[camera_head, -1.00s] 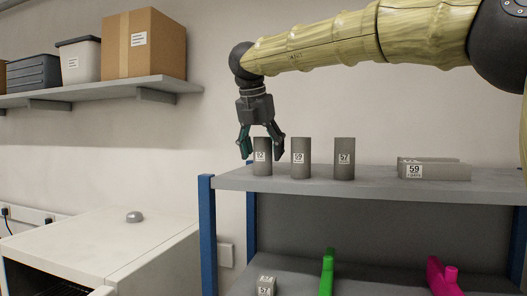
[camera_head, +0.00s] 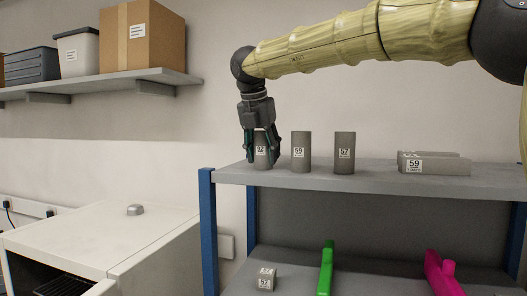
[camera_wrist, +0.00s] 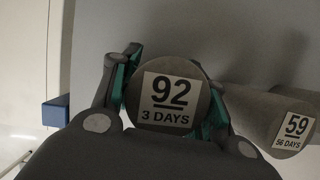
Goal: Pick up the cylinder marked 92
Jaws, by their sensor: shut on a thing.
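The grey cylinder marked 92 (camera_head: 261,150) stands upright near the left end of the shelf's top board. Its top label, reading 92 and 3 DAYS, shows in the wrist view (camera_wrist: 170,103). My gripper (camera_head: 262,158) points down over it and is shut on it, one finger on each side; the green finger pads flank it in the wrist view. The cylinder's base appears to be at the board; I cannot tell whether it touches.
A cylinder marked 59 (camera_head: 301,152) stands close on the right, and one marked 57 (camera_head: 344,153) beyond it. Grey blocks (camera_head: 436,166) lie farther right on the top board (camera_head: 375,180). A small cube (camera_head: 266,280), a green object (camera_head: 326,268) and a magenta object (camera_head: 441,275) are on the lower board.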

